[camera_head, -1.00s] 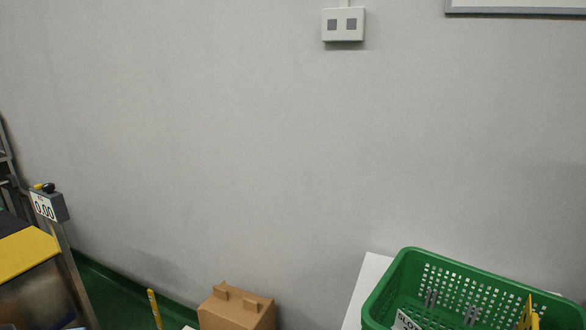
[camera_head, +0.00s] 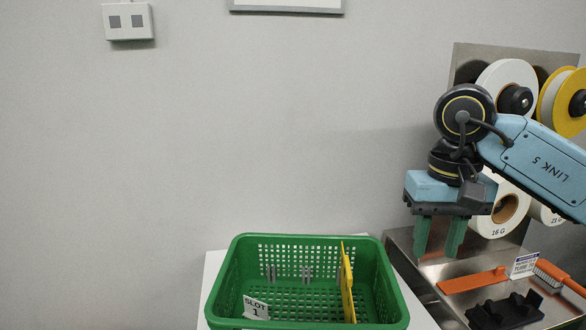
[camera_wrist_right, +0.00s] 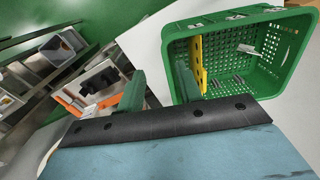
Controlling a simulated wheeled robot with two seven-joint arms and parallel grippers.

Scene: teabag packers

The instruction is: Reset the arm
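My right gripper (camera_head: 438,238) hangs with its green fingers pointing down, to the right of the green basket (camera_head: 232,262) and above the steel tray. Its two fingers are apart with nothing between them. In the right wrist view the gripper (camera_wrist_right: 158,82) also shows spread, empty fingers, and the green basket (camera_wrist_right: 292,72) lies beyond them on the upper right. My left gripper is in neither view.
The basket holds a yellow divider (camera_head: 347,283) and a "SLOT 1" card (camera_head: 256,307), on a white table (camera_head: 214,262). A steel stand (camera_head: 428,272) at right carries white and yellow reels, orange tools (camera_head: 470,281) and a black part (camera_head: 504,312).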

